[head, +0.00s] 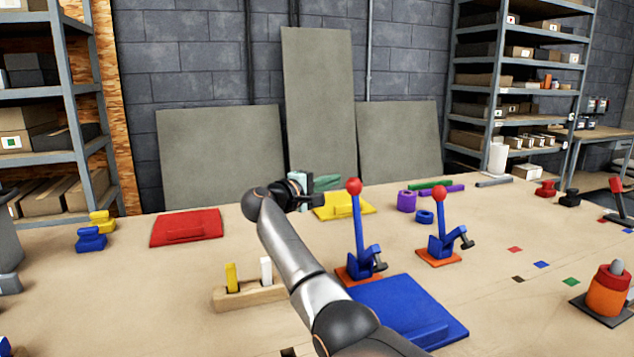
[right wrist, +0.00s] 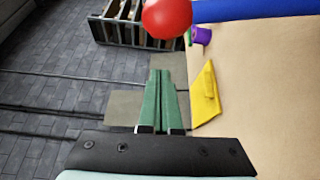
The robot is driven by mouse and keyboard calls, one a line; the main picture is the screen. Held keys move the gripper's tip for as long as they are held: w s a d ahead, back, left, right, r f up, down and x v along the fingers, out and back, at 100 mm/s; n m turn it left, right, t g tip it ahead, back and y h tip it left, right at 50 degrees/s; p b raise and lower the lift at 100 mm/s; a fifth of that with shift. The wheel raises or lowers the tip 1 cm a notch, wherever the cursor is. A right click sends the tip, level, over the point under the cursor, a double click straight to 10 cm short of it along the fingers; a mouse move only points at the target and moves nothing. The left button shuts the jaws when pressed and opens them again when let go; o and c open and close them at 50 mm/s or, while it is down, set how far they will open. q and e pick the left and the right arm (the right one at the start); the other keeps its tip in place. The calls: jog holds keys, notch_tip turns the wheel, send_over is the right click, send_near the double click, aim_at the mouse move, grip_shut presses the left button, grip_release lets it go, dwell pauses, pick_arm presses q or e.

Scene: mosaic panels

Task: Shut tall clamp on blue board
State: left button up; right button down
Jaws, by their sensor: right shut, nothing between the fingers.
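The tall clamp (head: 360,235) has a blue lever standing nearly upright with a red ball knob on top, on an orange base. It stands at the back left edge of the blue board (head: 395,308). My right gripper (head: 328,182) is shut and empty, left of the knob at about its height in the head view. In the right wrist view its green fingers (right wrist: 160,75) are together, and the red knob (right wrist: 167,17) is in front of the tips, apart from them. The blue lever (right wrist: 250,9) runs along the top right. My left gripper is out of view.
A shorter clamp (head: 441,235) with a red knob stands to the right of the tall one, its lever also upright. A yellow panel (head: 345,208) and a red panel (head: 186,228) lie behind. A wooden block (head: 248,295) with pegs is left of my arm.

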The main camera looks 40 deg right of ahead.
pick_arm(q)
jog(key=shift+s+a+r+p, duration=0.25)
jog(key=shift+p, duration=0.25)
pick_arm(e)
jog(key=s, duration=0.2)
jog(key=s+a, duration=0.1)
jog(key=shift+s+r, duration=0.1)
jog(key=shift+s, duration=0.3)
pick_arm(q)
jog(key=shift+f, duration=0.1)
